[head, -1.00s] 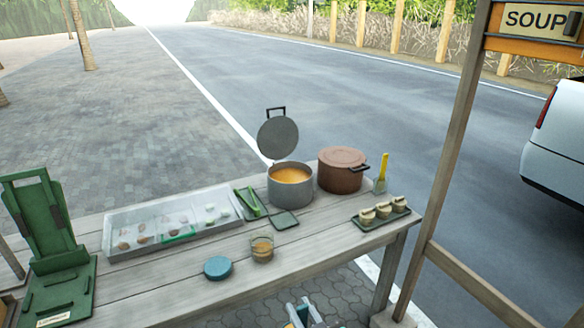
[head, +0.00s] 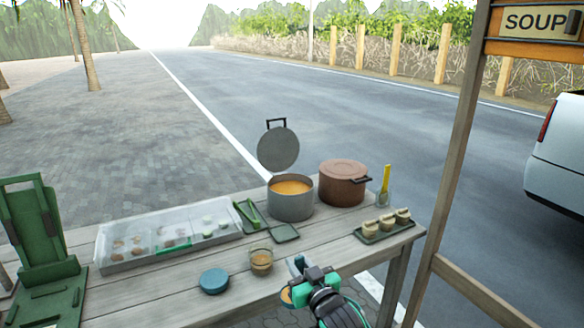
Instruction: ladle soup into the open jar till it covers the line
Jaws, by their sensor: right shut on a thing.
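The open glass jar (head: 261,263) stands on the table near its front edge, with orange-brown soup in its lower part. Its line is too small to make out. A round blue lid (head: 214,281) lies left of it. The grey pot (head: 290,204) holds orange soup, its lid raised behind it. My right gripper (head: 302,268) is at the front edge, right of the jar and apart from it. It is shut on what seems to be the ladle, whose bowl (head: 287,296) shows orange beside it; the handle is mostly hidden. My left gripper is not in view.
A lidded brown pot (head: 343,184) stands right of the grey pot.

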